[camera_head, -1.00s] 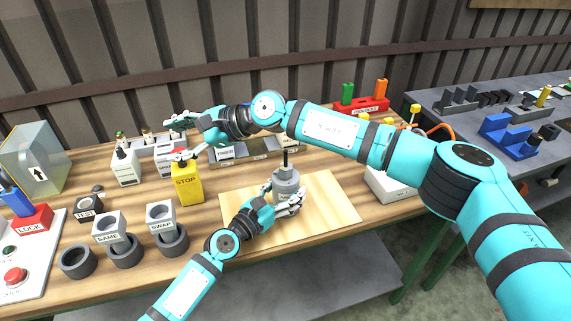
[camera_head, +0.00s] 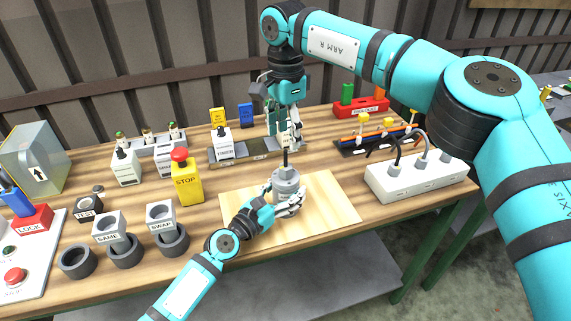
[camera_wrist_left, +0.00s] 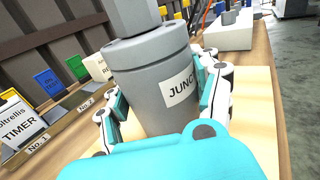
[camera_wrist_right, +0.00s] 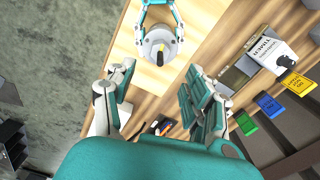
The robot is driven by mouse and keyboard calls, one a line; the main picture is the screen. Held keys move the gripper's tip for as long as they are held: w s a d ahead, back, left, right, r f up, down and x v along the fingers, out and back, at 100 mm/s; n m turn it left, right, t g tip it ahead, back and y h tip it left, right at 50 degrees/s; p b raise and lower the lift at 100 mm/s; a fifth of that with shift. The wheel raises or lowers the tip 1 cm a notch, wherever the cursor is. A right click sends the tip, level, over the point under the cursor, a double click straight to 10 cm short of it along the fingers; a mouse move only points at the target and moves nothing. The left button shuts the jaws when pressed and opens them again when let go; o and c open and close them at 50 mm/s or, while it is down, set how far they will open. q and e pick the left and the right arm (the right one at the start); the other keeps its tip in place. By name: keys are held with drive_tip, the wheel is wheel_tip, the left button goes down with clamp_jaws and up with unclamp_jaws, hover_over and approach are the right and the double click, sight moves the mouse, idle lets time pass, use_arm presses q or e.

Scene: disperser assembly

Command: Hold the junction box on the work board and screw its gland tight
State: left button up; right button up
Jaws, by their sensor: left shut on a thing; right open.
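The junction box (camera_head: 285,187) is a grey cylinder standing upright on the pale wooden work board (camera_head: 335,205). A narrower grey gland sits on its top, close up in the left wrist view (camera_wrist_left: 135,15), with a thin dark cable rising from it in the head view. My left gripper (camera_head: 290,205) is shut on the box's sides; its fingers flank the "JUNC" label in the left wrist view. My right gripper (camera_head: 286,140) points down, open and empty, above and behind the box. In the right wrist view the box top (camera_wrist_right: 158,45) lies beyond its fingers, apart from them.
A yellow STOP button block (camera_head: 186,183) stands left of the board. A white socket strip (camera_head: 415,178) with plugs stands at the right. Behind are a TIMER box (camera_head: 223,145), a red rack (camera_head: 362,107) and a dark cable tray. The board's right half is clear.

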sight(285, 165)
wheel_tip(285, 165, down, 10)
drive_tip(key=shift+r, duration=0.25)
drive_tip(key=shift+c, duration=0.3)
clamp_jaws()
drive_tip(key=shift+m, duration=0.4)
drive_tip(key=m, duration=0.3)
drive_tip(key=shift+m, duration=0.3)
drive_tip(key=shift+a+m, duration=0.1)
drive_tip(key=shift+m, duration=2.1)
